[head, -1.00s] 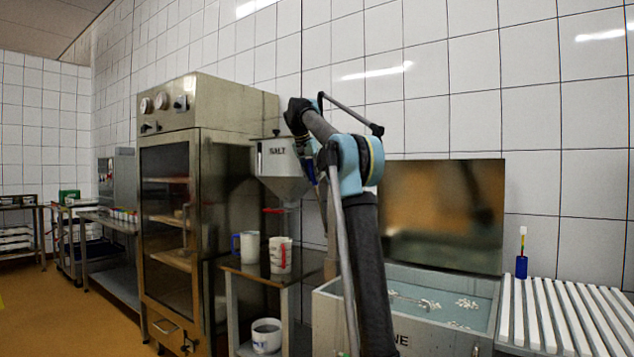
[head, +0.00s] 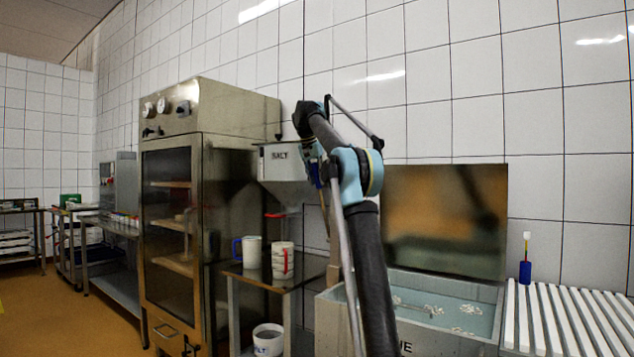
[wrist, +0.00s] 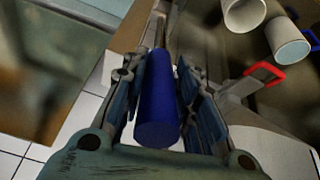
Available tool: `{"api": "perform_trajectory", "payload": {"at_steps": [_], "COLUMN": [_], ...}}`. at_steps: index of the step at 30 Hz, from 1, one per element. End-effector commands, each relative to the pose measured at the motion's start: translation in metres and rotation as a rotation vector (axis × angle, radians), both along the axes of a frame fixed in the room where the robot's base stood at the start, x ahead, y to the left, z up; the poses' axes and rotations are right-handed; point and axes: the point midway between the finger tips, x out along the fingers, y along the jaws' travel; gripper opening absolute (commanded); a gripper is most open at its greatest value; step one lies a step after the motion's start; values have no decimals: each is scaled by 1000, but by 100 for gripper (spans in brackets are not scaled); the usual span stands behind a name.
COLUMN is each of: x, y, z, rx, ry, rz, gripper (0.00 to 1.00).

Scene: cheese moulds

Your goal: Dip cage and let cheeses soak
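My gripper (wrist: 160,72) has its fingers closed around a blue cylindrical handle (wrist: 157,115). In the head view my gripper (head: 316,168) is partly behind my arm, close to the salt hopper (head: 281,160), and a bit of the blue handle shows there. A thin rod seems to run down from the handle; its lower end is hidden. The grey brine tank (head: 335,322) stands below and right, holding bluish liquid with white clumps (head: 472,309). A thin wire-like piece shows in the liquid; I cannot make out a whole cage or any cheeses.
A steel cabinet (head: 222,110) stands left. A side table (head: 237,271) carries two white mugs (head: 283,260); a white bucket (head: 268,339) is below. A steel panel (head: 445,220) rises behind the tank.

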Motion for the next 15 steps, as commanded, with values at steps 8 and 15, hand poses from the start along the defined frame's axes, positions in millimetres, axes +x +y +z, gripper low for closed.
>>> {"api": "perform_trajectory", "payload": {"at_steps": [8, 15], "x": [4, 2], "y": [-5, -3], "z": [2, 3], "rx": [-8, -7], "ry": [-13, -10], "rz": [1, 0], "gripper": [44, 44]}}
